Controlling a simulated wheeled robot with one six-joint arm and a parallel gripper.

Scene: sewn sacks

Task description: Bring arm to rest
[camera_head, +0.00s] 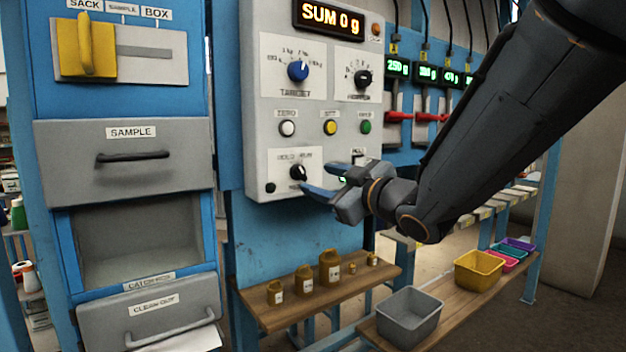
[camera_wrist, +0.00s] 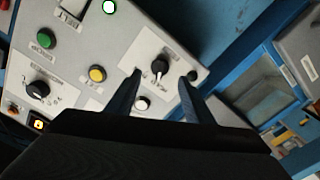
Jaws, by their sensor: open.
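My gripper (camera_head: 327,182) is in front of the lower part of the grey control panel (camera_head: 262,110). Its jaws are open, with nothing between them. In the wrist view the two fingers (camera_wrist: 158,95) stand either side of a black knob (camera_wrist: 160,68) on a white plate, apart from each other. The same knob (camera_head: 298,172) shows in the head view just left of the fingers. Whether a finger touches the panel I cannot tell. My arm reaches in from the upper right and hides part of the panel's lower right corner.
A blue frame (camera_head: 300,237) backs the panel. Grey drawers (camera_head: 125,160) stand at left. A grey bin (camera_head: 409,318) and yellow bin (camera_head: 479,270) stand on a bench at right. Red levers (camera_head: 398,117) sit behind my arm.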

